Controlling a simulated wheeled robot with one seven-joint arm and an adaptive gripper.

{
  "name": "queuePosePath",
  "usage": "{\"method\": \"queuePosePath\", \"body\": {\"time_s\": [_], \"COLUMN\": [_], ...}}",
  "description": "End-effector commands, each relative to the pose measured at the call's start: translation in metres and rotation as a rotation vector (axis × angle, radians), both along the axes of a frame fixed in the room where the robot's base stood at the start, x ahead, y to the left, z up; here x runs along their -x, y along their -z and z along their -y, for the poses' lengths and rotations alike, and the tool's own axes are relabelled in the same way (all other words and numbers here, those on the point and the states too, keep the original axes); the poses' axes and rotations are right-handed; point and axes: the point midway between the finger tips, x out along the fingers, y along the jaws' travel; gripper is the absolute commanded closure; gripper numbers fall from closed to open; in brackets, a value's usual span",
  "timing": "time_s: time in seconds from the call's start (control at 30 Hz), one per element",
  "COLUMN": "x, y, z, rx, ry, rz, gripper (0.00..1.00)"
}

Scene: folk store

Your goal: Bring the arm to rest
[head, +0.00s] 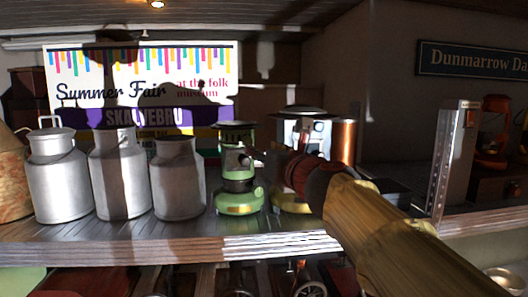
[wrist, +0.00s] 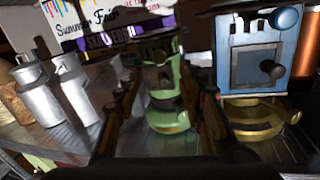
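My arm reaches in from the right in the head view, and my gripper (head: 265,158) is beside a green lantern-like stove (head: 238,180) standing upright on the shelf (head: 180,235). In the wrist view my gripper's fingers (wrist: 162,108) are spread, one on each side of the green stove (wrist: 165,95). Gaps show between the fingers and the stove, so the gripper looks open and empty. I cannot tell how deep the stove is between the fingers.
Several grey metal milk cans (head: 120,175) stand left of the stove. A blue-fronted box-like device (wrist: 262,65) on a brassy base (wrist: 255,118) stands close on the right. A Summer Fair banner (head: 140,85) is behind. A metal upright (head: 450,160) stands further right.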

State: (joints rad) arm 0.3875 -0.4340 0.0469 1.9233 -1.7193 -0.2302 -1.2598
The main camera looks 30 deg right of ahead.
Motion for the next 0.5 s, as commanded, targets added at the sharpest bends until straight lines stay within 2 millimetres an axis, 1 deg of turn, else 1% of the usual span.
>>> {"method": "queuePosePath", "body": {"time_s": [0.33,0.43,0.5], "x": [-0.0002,0.0001,0.0015], "y": [0.0001,-0.0002,-0.0018], "z": [0.0,0.0015,0.0092], "rx": [-0.004,-0.04,-0.101], "ry": [0.0,0.006,0.035], "rz": [0.001,0.008,0.025], "gripper": [0.6,0.6,0.6]}}
